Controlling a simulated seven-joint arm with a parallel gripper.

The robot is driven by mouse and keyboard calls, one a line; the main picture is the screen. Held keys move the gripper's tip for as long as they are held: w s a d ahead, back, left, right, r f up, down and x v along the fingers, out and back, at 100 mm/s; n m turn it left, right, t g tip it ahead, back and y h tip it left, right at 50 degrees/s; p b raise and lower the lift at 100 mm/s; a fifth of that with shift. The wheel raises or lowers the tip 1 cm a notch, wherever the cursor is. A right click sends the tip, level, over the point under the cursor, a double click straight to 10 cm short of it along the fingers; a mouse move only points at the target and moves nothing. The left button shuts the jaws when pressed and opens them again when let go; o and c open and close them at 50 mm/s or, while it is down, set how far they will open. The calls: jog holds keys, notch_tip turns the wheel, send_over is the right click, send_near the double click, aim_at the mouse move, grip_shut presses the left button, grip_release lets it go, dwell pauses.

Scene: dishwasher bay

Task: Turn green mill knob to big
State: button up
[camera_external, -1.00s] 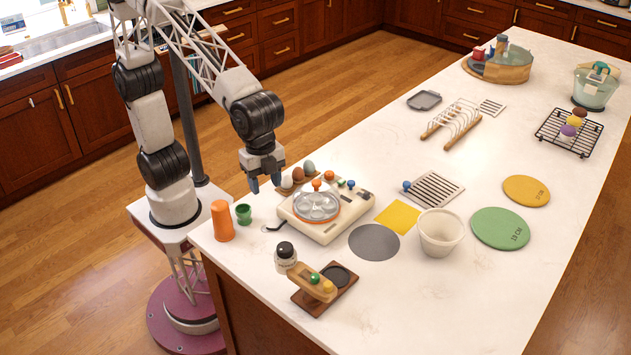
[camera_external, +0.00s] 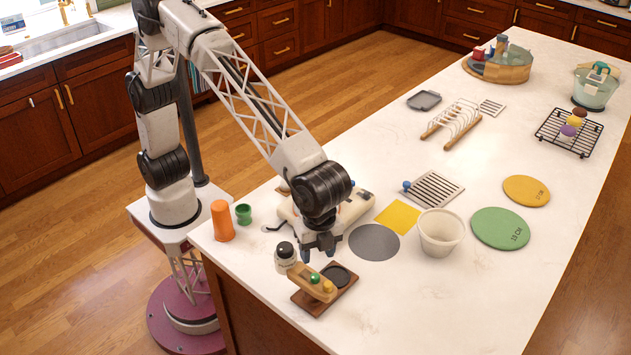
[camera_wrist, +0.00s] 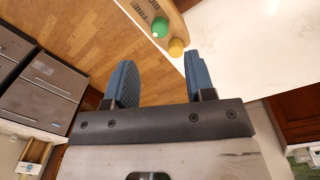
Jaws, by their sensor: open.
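The mill is a wooden stand (camera_external: 300,298) at the front edge of the counter. Its raised light-wood top carries a green knob (camera_external: 314,278) and a yellow knob (camera_external: 329,287). In the wrist view the green knob (camera_wrist: 160,28) is near the top, with the yellow knob (camera_wrist: 177,47) just below right. Dark lettering, partly cut off, marks the wood (camera_wrist: 154,8) beside them. My gripper (camera_external: 320,254) is open and empty, just behind the mill in the external view. In the wrist view its blue fingers (camera_wrist: 160,78) are apart, and both knobs lie beyond the fingertips, untouched.
A dark-capped jar (camera_external: 285,257) stands close to the mill's left. The cream egg cooker (camera_external: 355,208) is behind, largely hidden by my arm. A grey disc (camera_external: 374,242) and white bowl (camera_external: 441,232) lie right. An orange cup (camera_external: 222,221) and green cup (camera_external: 243,214) stand left. Front-right counter is clear.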

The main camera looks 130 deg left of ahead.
aim_at(316, 276)
jog(key=shift+f, duration=0.2)
dwell(0.3)
jog(key=shift+d+f, duration=0.2)
jog(key=shift+f, duration=3.55)
jog(key=shift+c, duration=0.2)
grip_shut()
